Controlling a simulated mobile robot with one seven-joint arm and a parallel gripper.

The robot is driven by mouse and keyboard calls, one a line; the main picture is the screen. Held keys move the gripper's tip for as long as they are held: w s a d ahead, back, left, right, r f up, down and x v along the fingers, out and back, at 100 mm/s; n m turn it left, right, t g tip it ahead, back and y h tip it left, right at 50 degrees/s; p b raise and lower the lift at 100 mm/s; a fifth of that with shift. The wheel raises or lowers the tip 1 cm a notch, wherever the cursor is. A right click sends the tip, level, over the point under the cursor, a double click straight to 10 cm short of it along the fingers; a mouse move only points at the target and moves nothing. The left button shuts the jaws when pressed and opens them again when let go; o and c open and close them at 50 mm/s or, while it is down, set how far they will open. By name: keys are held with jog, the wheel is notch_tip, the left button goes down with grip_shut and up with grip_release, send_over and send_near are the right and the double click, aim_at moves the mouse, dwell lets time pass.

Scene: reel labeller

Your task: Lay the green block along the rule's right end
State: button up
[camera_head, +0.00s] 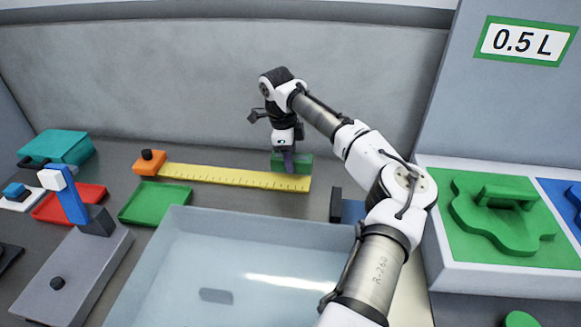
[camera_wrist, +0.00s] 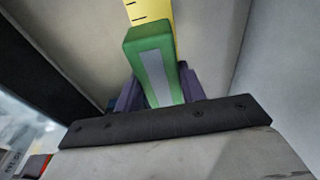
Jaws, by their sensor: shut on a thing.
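The green block (camera_head: 304,160) is at the right end of the yellow rule (camera_head: 232,176), by its far edge. My gripper (camera_head: 289,160) is shut on the block from above. In the wrist view the green block (camera_wrist: 153,62), with a grey strip along its face, sits between the purple fingers of my gripper (camera_wrist: 158,92). The end of the yellow rule (camera_wrist: 150,12) shows beyond the block there. I cannot tell whether the block touches the rule or the bench. An orange block (camera_head: 149,162) with a dark knob sits at the rule's left end.
A clear-looking basin (camera_head: 270,226) stands in front of the rule. A green tray (camera_head: 154,203) and a red tray (camera_head: 70,203) lie to the left, near a grey lever box (camera_head: 75,270). A dark blue block (camera_head: 352,211) is right of the rule. A wall rises behind.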

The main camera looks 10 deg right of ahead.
jog(key=shift+f+p, duration=0.45)
jog(key=shift+f, duration=1.95)
jog(key=shift+f, duration=0.1)
jog(key=o, duration=1.1)
jog(key=r+b, duration=0.1)
jog(key=r, duration=0.3)
jog(key=a+r+b, duration=0.1)
jog(key=r, duration=0.3)
jog(key=r+b, duration=0.1)
jog(key=r, duration=0.3)
jog(key=shift+w+a, duration=0.3)
jog(key=shift+w, duration=0.05)
